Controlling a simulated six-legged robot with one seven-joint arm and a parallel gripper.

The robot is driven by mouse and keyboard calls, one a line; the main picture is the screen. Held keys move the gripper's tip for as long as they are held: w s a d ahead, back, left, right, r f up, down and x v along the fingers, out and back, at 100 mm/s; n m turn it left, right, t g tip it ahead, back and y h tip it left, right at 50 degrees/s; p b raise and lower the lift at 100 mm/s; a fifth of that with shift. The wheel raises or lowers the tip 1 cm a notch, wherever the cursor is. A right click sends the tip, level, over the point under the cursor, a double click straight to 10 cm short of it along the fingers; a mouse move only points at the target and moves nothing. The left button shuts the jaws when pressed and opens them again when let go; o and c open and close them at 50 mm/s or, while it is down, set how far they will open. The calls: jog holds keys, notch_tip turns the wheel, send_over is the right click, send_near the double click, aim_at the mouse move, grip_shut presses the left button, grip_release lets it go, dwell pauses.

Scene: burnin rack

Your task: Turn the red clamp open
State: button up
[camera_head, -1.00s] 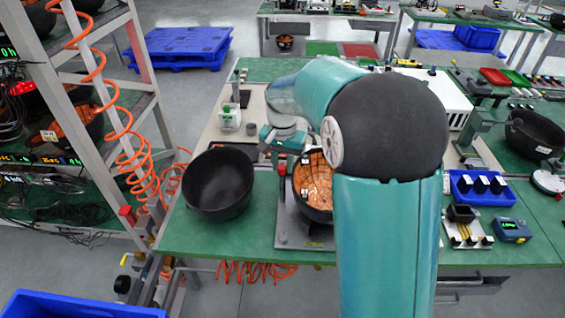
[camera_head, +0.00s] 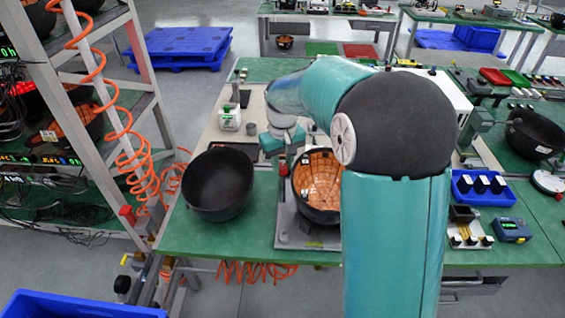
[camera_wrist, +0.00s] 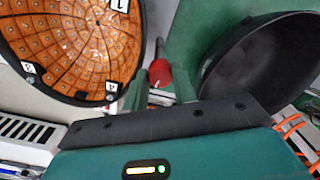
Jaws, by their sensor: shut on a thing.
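The red clamp (camera_wrist: 159,73) shows in the wrist view, between the orange-lined bowl and the black bowl. My gripper (camera_wrist: 160,84) is at the clamp, with its green fingers close around the red part; jaw contact is partly hidden.
An empty black bowl (camera_head: 218,185) stands on the green bench (camera_head: 245,240) left of the fixture. A metal rack (camera_head: 140,90) with coiled orange hoses is at the left. A blue tray (camera_head: 483,188) and small devices lie at the right. The bench front between is clear.

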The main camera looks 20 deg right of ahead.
aim_at(283, 166)
jog(key=shift+n, duration=0.3)
jog(key=o, duration=1)
notch_tip(283, 166, up, 14)
jog(key=shift+f, duration=0.1)
